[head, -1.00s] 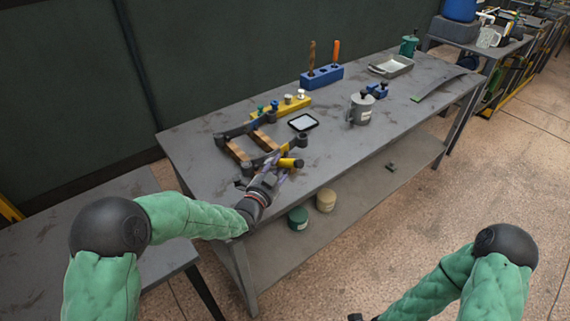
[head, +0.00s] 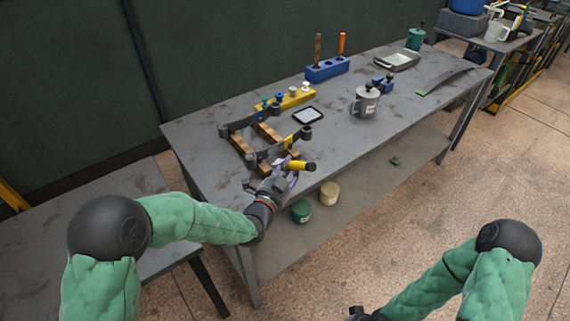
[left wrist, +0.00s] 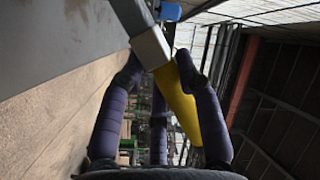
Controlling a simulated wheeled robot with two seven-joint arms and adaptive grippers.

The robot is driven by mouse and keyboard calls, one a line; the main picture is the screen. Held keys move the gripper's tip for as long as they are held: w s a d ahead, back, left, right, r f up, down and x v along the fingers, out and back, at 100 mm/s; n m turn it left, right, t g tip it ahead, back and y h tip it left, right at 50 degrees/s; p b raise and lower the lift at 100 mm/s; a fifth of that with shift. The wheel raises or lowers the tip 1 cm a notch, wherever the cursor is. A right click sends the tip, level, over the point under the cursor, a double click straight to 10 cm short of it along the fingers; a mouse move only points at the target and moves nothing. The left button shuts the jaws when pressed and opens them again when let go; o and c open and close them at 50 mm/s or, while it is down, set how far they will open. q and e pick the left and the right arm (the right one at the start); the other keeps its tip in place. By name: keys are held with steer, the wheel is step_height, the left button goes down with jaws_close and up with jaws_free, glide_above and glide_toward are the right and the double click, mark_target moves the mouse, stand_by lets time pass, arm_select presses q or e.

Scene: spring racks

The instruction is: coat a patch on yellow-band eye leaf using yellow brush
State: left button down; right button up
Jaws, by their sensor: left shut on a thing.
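My left gripper (head: 287,173) is shut on the yellow brush (head: 299,166), near the table's front edge. In the left wrist view the brush's yellow handle (left wrist: 180,102) lies between the fingers, with a pale grey part (left wrist: 151,48) beyond it. The yellow-band eye leaf (head: 272,151) is a dark strip with round eyes at its ends. It lies across wooden blocks just behind the brush; its yellow band (head: 288,141) shows near the right eye. I cannot tell whether the brush touches it. A black part of my right gripper (head: 357,314) shows at the bottom edge; its fingers are unclear.
Behind the leaf are another dark eye leaf (head: 238,126), a yellow block with knobs (head: 290,100) and a black-framed pad (head: 308,116). A grey mug (head: 366,101) stands right. A blue holder (head: 327,69) stands at the back. The table front right is clear.

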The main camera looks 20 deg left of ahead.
arm_select(q)
steer(key=shift+s+d, duration=0.5)
steer(key=shift+d, duration=0.15)
steer(key=shift+s+d, duration=0.1)
steer(key=shift+s+d, duration=0.85)
steer(key=shift+d, duration=0.25)
steer(key=shift+w, duration=0.1)
arm_select(e)
steer(key=shift+r, duration=0.1)
